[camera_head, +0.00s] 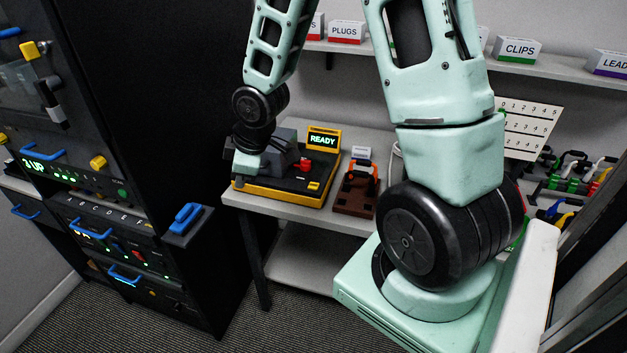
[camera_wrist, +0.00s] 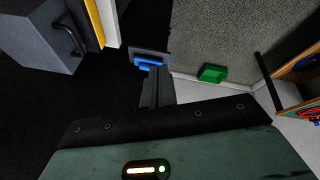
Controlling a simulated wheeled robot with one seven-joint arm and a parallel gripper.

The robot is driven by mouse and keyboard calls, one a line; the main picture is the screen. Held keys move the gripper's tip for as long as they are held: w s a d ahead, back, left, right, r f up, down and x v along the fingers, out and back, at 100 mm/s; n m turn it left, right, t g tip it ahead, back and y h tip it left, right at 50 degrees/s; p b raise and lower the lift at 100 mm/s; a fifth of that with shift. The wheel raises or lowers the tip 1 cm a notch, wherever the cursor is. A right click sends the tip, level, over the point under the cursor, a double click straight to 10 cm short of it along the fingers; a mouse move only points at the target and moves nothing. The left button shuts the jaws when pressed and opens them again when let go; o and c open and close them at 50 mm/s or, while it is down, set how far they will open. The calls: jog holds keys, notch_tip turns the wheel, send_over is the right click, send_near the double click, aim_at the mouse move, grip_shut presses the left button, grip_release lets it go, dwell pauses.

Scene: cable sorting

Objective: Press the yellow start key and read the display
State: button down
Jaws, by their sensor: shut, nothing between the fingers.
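The tester is a yellow-rimmed black unit (camera_head: 270,190) on the table in the head view. Its upright display (camera_head: 323,140) reads "READY" in green letters. A small yellow key (camera_head: 314,185) shows at the front right of its deck. My arm reaches down over the left part of the tester, and my gripper's fingers are not clear in the head view. In the wrist view my gripper (camera_wrist: 152,70) is shut and empty, with its fingers pointing away. The yellow rim (camera_wrist: 93,20) shows at top left there, away from the fingers; the yellow key is not visible there.
A grey block (camera_head: 283,153) and a red knob (camera_head: 304,165) stand on the tester. A brown stand with an orange handle (camera_head: 361,190) is to its right. A dark rack (camera_head: 150,110) stands close on the left. A green object (camera_wrist: 212,73) shows in the wrist view.

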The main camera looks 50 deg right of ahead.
jog(key=w+d+f+t+p, duration=0.2)
jog(key=d, duration=1)
jog(key=t+p, duration=0.2)
jog(key=t, duration=0.1)
send_over(317, 186)
notch_tip(317, 186, down, 3)
jog(key=shift+n, duration=0.4)
notch_tip(317, 186, down, 9)
jog(key=b, duration=0.7)
jog(key=shift+r, duration=0.1)
dwell(0.3)
jog(key=shift+f+b, duration=0.4)
jog(key=shift+b, duration=0.05)
